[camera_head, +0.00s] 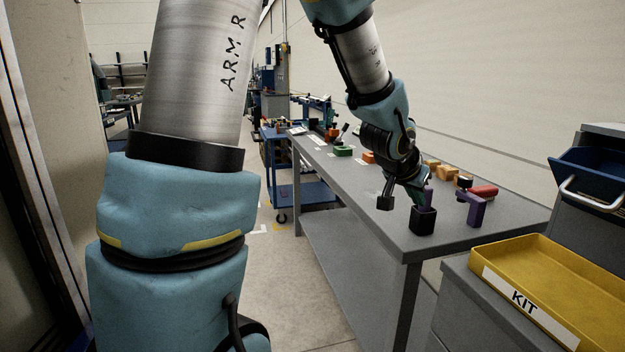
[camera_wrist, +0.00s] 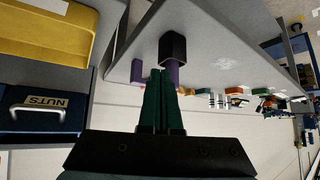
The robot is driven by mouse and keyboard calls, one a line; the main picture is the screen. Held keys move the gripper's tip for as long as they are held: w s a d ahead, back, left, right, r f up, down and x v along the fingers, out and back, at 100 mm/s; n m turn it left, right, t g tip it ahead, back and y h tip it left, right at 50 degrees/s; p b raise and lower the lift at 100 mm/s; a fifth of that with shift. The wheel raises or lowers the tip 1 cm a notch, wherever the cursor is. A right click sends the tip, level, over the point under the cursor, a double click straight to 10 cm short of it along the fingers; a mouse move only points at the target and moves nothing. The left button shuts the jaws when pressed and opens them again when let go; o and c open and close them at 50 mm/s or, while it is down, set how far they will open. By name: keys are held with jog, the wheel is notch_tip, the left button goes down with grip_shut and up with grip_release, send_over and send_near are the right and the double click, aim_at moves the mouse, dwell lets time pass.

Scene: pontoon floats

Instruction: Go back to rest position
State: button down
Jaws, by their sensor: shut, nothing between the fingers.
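My gripper (camera_head: 420,196) is low over the near end of the grey workbench (camera_head: 350,190), with my arm reaching in from the top. In the wrist view its two dark green fingers (camera_wrist: 160,82) are closed together with nothing between them. Just beyond the fingertips stands a black square holder (camera_head: 423,221), which also shows in the wrist view (camera_wrist: 173,46). A purple piece (camera_head: 429,198) sticks up out of it, right beside the fingers. I cannot tell whether the fingers touch that piece.
A purple bracket (camera_head: 472,208) and a red cylinder (camera_head: 483,191) lie right of the holder; orange blocks (camera_head: 432,166) lie behind. A yellow KIT tray (camera_head: 545,285) and blue bin (camera_head: 590,175) stand at the right. A blue cart (camera_head: 312,192) stands farther back. The aisle floor (camera_head: 290,285) is clear.

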jog(key=s+a+f+n+g+y, duration=0.1)
jog(key=a+f+n+y, duration=0.1)
jog(key=a, duration=0.7)
jog(key=s+a+f+n+y, duration=0.1)
jog(key=a+f+n+y, duration=0.15)
jog(key=a, duration=0.75)
jog(key=s+a+f+n+g+y, duration=0.1)
jog(key=s+a+f+n+g, duration=0.2)
jog(key=s+a, duration=0.5)
jog(key=a, duration=0.3)
jog(key=shift+s+n+g, duration=0.35)
jog(key=shift+g, duration=0.05)
jog(key=c, duration=1.6)
grip_release()
jog(key=shift+y, duration=0.25)
